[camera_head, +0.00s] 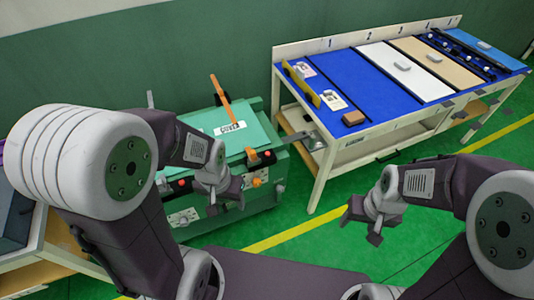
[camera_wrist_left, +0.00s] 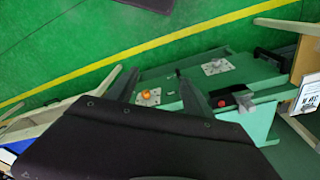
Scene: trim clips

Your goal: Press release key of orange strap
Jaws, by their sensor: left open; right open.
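A green case (camera_head: 200,150) stands left of the workbench, with an orange strap (camera_head: 221,100) standing up and tilted above its lid. My left gripper (camera_head: 226,204) is open in front of the case, apart from the keys as far as I can see. In the left wrist view an orange knob (camera_wrist_left: 147,93) shows between the fingers and a red key (camera_wrist_left: 221,103) to their right. My right gripper (camera_head: 361,228) is open and empty over the floor.
A workbench (camera_head: 317,165) with blue, white and tan panels stands at the back right. A grey bin (camera_head: 14,215) sits on a wooden table at the left. The green floor with a yellow line (camera_head: 290,233) is clear between case and right arm.

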